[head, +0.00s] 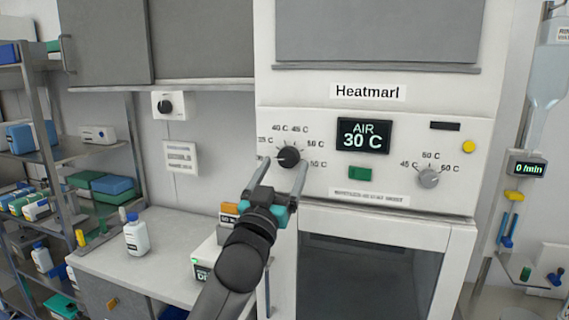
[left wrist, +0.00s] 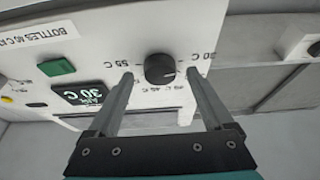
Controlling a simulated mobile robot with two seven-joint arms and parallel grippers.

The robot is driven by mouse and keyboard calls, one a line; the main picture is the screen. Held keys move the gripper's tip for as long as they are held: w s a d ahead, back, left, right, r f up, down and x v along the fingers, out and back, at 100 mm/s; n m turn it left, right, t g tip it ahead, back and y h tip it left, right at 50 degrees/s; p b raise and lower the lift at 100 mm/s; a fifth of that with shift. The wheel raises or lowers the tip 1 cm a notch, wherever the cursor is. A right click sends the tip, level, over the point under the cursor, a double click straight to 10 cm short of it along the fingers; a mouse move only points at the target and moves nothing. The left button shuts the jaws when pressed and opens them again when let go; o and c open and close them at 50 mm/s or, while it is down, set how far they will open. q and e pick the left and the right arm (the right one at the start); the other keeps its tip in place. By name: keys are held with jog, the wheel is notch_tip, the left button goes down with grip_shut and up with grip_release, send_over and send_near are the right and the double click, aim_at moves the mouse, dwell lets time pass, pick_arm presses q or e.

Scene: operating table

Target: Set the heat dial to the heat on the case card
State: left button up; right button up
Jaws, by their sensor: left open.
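The black heat dial (head: 288,157) sits on the white cabinet's front panel, left of a display (head: 363,135) reading AIR 30 C. Temperature marks ring the dial. In the left wrist view the dial (left wrist: 159,68) has a pale pointer line, turned roughly towards the 30 C side. My left gripper (head: 285,164) is open in front of the dial. In the left wrist view its fingertips (left wrist: 160,74) lie either side of the dial with gaps; whether they reach past its face is unclear. I cannot identify a case card. My right gripper is not in view.
A green button (head: 360,175) and a grey second dial (head: 428,177) are on the same panel. A counter at left holds a white bottle (head: 137,236) and boxes near my left arm.

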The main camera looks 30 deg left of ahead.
pick_arm(q)
jog(key=shift+w+a+r, duration=0.15)
jog(key=shift+w+r, duration=0.15)
jog(key=shift+w, duration=0.35)
grip_shut()
dwell(0.4)
